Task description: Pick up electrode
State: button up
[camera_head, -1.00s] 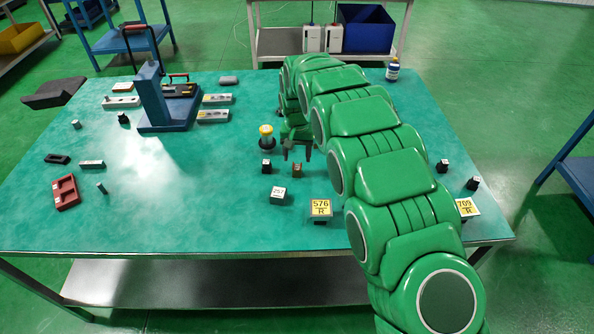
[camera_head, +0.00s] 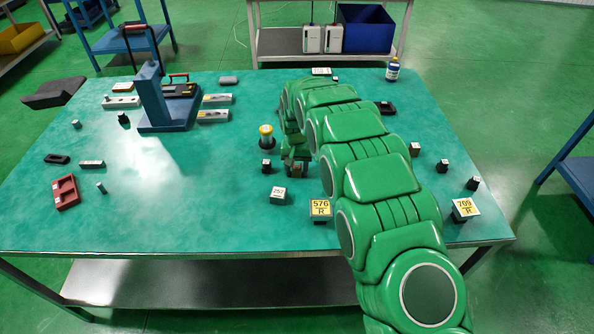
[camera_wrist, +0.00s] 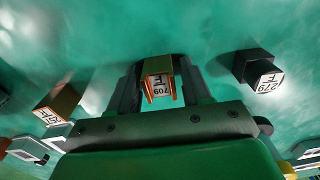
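An electrode block (camera_wrist: 158,82) with a white label reading 709 and orange prongs sits between the fingers of my gripper (camera_wrist: 160,88) in the wrist view. The fingers stand on either side of it, with a strip of green showing at its right, so the gripper looks open around it. A brown block labelled 257 (camera_wrist: 57,104) is at left in the wrist view, and a black block labelled 279 (camera_wrist: 257,69) at right.
The green table (camera_head: 220,220) holds a small black block (camera_head: 266,166), a white 257 block (camera_head: 279,195), a 576 plate (camera_head: 320,209) and a 709 plate (camera_head: 464,209) near my arm. A blue stand (camera_head: 165,110) rises at left.

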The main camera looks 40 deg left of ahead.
aim_at(298, 169)
grip_shut()
jog(key=shift+d+r, duration=0.1)
jog(key=shift+r, duration=1.75)
jog(key=shift+s+d+r, duration=0.3)
jog(key=shift+d+r, duration=0.05)
jog(key=shift+r, duration=0.15)
jog(key=s+d+r, duration=0.7)
jog(key=d+r, duration=0.1)
jog(key=d, duration=0.2)
jog(key=shift+s+d+r, duration=0.2)
jog(key=shift+s, duration=0.15)
